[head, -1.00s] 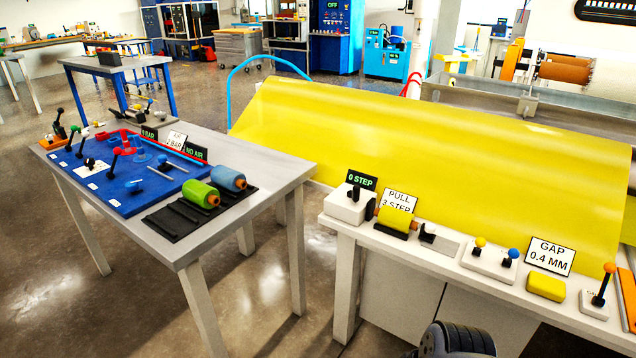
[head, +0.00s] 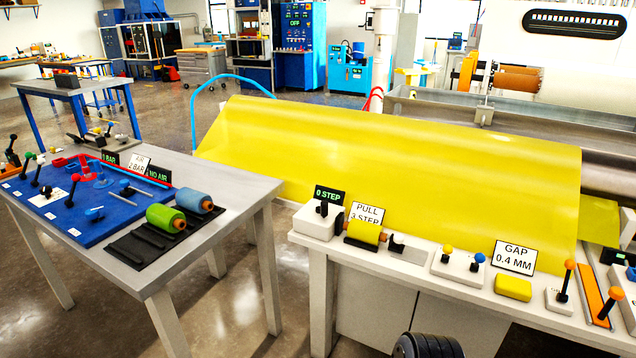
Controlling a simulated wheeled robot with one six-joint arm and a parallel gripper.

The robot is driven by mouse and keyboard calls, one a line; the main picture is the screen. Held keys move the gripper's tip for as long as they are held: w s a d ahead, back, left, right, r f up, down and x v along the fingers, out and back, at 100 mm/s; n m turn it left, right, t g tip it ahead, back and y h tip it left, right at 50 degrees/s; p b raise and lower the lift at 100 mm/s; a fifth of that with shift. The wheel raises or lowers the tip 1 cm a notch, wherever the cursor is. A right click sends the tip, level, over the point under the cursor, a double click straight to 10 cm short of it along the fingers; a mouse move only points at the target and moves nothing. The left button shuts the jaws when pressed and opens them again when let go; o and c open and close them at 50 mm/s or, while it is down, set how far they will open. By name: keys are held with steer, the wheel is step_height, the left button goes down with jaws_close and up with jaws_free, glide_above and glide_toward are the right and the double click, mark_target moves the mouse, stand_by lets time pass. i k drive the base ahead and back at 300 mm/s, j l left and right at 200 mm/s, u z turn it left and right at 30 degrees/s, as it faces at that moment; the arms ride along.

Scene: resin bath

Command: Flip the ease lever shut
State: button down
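Several levers show, but I cannot read which one is the ease lever. On the white bench (head: 337,254) an orange-knobbed lever (head: 566,281) stands nearly upright on a small white block. A second orange-knobbed lever (head: 609,305) tilts beside an orange strip at the right edge. A small block with yellow and blue knobs (head: 459,265) sits left of the GAP 0.4 MM sign (head: 514,257). More black levers (head: 73,190) stand on the blue panel (head: 112,217) at left.
The grey table (head: 241,188) carries the blue panel and a black rack with green (head: 166,217) and blue (head: 194,200) rollers. A yellow sheet (head: 390,165) slopes behind the white bench. Floor shows between the two tables.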

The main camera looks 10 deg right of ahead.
mark_target(480, 257)
steer(key=z, duration=1.45)
